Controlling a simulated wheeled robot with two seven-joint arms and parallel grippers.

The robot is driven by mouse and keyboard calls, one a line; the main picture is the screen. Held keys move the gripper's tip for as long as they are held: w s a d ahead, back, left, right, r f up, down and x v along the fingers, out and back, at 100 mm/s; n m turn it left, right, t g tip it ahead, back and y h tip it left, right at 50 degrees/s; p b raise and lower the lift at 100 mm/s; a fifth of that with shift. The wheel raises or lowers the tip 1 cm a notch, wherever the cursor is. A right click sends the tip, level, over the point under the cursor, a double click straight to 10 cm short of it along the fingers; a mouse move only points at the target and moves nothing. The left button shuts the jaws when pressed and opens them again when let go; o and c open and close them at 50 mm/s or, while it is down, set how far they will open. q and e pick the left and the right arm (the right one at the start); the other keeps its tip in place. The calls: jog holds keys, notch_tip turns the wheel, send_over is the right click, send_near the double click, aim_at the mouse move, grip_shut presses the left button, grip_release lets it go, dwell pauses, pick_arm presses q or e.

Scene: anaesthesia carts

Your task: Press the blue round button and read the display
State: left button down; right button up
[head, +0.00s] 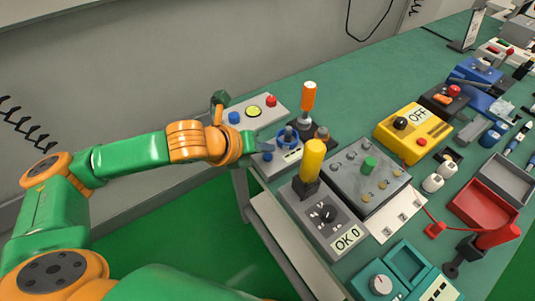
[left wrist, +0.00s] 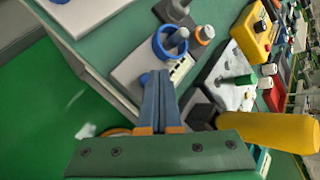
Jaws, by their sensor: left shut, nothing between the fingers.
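A blue round button (head: 267,157) sits on a small light box with a blue ring-shaped wheel (head: 288,136) and a small display (head: 292,156), whose text is too small to read. Another blue round button (head: 234,118) is on a grey box behind. My left gripper (head: 266,146) is shut and empty, just above the nearer button; contact cannot be told. In the left wrist view the shut fingers (left wrist: 160,88) point at the same box, beside the blue wheel (left wrist: 170,42) and display (left wrist: 181,70); the fingers mostly hide the nearer button. My right gripper is out of view.
A tall yellow handle (head: 313,160) stands on a grey unit whose display (head: 347,238) reads "OK 0". An orange-handled lever (head: 308,97) stands behind the wheel. A yellow box (head: 413,130) marked "OFF" and red bins crowd the right side. Bare green tabletop (head: 375,80) lies behind.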

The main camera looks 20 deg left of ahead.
aim_at(265, 161)
pick_arm(q)
jog(key=shift+f, duration=0.1)
dwell(0.6)
jog(key=shift+f, duration=0.3)
jog(key=shift+f, duration=0.4)
dwell(0.4)
jog(key=shift+r+p, duration=0.8)
jog(key=shift+p, duration=0.2)
notch_tip(265, 161, up, 5)
jog(key=p, duration=0.6)
